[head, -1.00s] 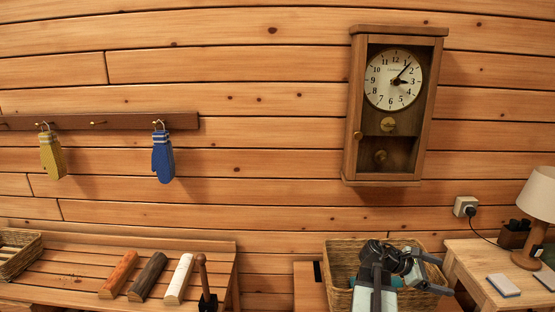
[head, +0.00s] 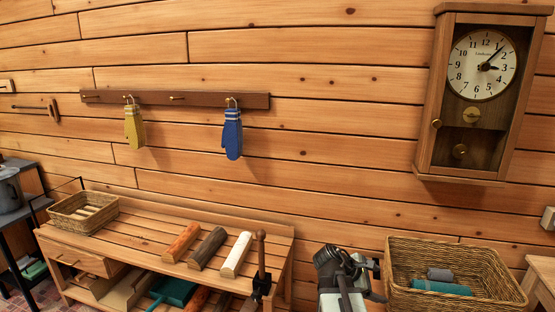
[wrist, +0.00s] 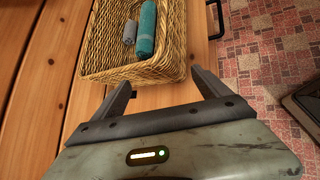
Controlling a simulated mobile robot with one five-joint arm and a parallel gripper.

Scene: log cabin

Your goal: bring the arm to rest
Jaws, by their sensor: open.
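My gripper (wrist: 160,84) is open, with its two dark fingers spread apart and nothing between them in the wrist view. My folded arm shows at the bottom of the head view, left of a wicker basket (head: 398,256). In the wrist view the same basket (wrist: 95,62) lies just beyond the fingertips; I cannot tell how far below them it is. It holds a rolled teal cloth (head: 440,287) and a smaller grey roll (head: 440,274).
A slatted wooden bench (head: 140,226) stands left of my arm, with three short log pieces and a small basket (head: 66,219) on it. A wall clock (head: 480,100) hangs at right. Yellow and blue mittens hang from a peg rail (head: 200,99).

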